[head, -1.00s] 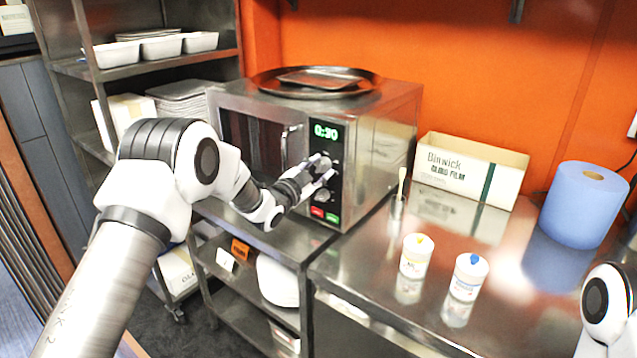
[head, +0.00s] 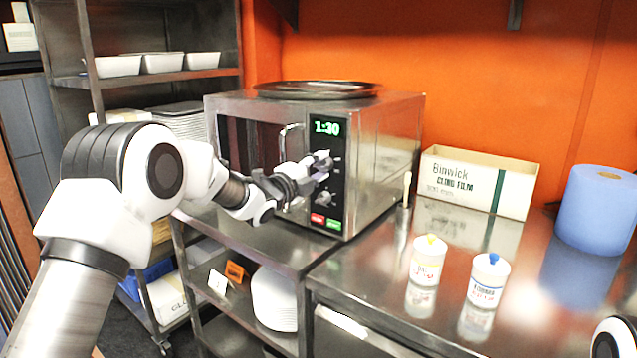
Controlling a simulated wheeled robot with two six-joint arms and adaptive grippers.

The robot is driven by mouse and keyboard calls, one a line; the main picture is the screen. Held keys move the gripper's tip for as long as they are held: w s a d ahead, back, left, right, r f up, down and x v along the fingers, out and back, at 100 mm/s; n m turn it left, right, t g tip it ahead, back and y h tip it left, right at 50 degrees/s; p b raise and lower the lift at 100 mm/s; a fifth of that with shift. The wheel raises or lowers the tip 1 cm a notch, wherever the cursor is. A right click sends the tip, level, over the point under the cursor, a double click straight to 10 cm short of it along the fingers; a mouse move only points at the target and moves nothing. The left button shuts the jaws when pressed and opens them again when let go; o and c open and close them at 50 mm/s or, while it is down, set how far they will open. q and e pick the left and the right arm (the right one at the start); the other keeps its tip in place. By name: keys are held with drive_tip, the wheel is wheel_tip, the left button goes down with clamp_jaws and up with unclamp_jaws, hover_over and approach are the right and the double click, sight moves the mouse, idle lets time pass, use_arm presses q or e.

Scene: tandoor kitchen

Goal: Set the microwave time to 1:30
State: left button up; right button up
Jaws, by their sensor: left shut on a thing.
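The microwave (head: 385,150) is a steel box on a metal stand, with its door at the left of a black control panel. Its green display (head: 327,128) reads 1:30. My left gripper (head: 319,168) is at the upper part of the panel, shut on the upper dial, which its fingers mostly hide. A lower dial (head: 324,199) shows below the fingers. A red button (head: 318,219) and a green button (head: 334,224) are at the panel's bottom. Only a piece of my right arm shows at the lower right; its gripper is out of view.
A round tray (head: 318,90) lies on the microwave. On the steel counter (head: 400,320) stand two white tubs (head: 427,262), one yellow-tipped and one blue-tipped, a cling film box (head: 478,180) and a blue roll (head: 598,212). A shelf rack (head: 160,70) stands at the left.

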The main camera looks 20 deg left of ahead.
use_arm(q)
drive_tip(key=shift+f+m+b, duration=0.2)
drive_tip(key=shift+m+b, duration=0.7)
drive_tip(key=shift+m, duration=0.1)
drive_tip(key=o, duration=1.1)
drive_tip(key=shift+d+r, duration=0.1)
drive_tip(key=shift+o, duration=0.2)
drive_tip(key=shift+s, duration=0.1)
drive_tip(key=r+v, duration=0.1)
drive_tip(key=v, duration=1)
drive_tip(key=shift+s+a+f, duration=0.25)
drive_tip(key=shift+s+f, duration=0.1)
drive_tip(key=shift+f, duration=0.15)
